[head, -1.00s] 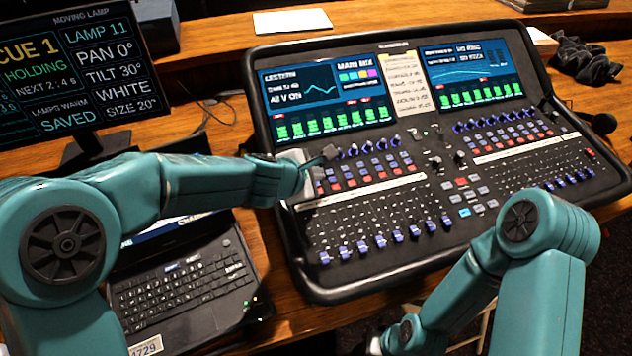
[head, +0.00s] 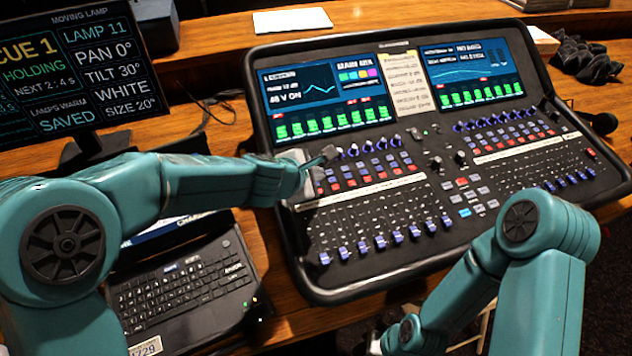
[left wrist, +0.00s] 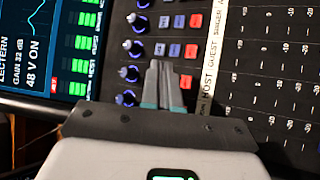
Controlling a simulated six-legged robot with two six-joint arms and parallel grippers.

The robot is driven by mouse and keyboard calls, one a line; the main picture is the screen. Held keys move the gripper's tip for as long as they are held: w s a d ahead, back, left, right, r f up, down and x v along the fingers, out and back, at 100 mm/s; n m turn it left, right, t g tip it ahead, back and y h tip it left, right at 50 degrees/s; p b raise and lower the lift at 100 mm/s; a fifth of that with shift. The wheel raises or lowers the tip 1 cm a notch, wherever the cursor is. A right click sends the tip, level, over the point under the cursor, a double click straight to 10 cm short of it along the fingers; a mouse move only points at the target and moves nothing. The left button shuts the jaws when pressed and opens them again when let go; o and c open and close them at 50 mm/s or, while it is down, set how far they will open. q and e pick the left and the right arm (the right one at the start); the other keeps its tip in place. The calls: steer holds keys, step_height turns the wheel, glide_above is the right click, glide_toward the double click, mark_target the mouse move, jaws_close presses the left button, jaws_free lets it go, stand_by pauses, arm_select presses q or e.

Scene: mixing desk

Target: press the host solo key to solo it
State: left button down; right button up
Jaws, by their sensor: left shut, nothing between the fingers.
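The mixing desk (head: 375,284) lies tilted on the wooden table. Its channel strip carries printed names, and the HOST label (left wrist: 209,78) shows in the left wrist view. A red key (left wrist: 185,82) shows in the row beside that label. My left gripper (head: 329,154) is shut and empty over the upper left key rows. In the left wrist view its fingertips (left wrist: 160,68) cover the other keys of that row. I cannot tell whether they touch a key, and the hidden keys' lettering cannot be read.
Blue knobs (left wrist: 133,50) stand beside the key rows. The left desk screen (head: 325,95) reads 48 V ON. A laptop (head: 180,290) lies left of the desk, below a monitor (head: 75,70). A microphone (head: 604,123) stands at the right.

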arm_select(q)
steer(key=shift+f, duration=0.1)
steer(key=shift+f+b, duration=0.3)
steer(key=shift+b, duration=0.1)
steer(key=shift+f, duration=0.3)
stand_by(0.5)
steer(key=shift+r, duration=0.1)
steer(key=shift+r+p, duration=0.45)
steer(key=shift+r, duration=0.2)
steer(key=r+p, duration=0.5)
steer(key=shift+s, duration=0.3)
stand_by(0.6)
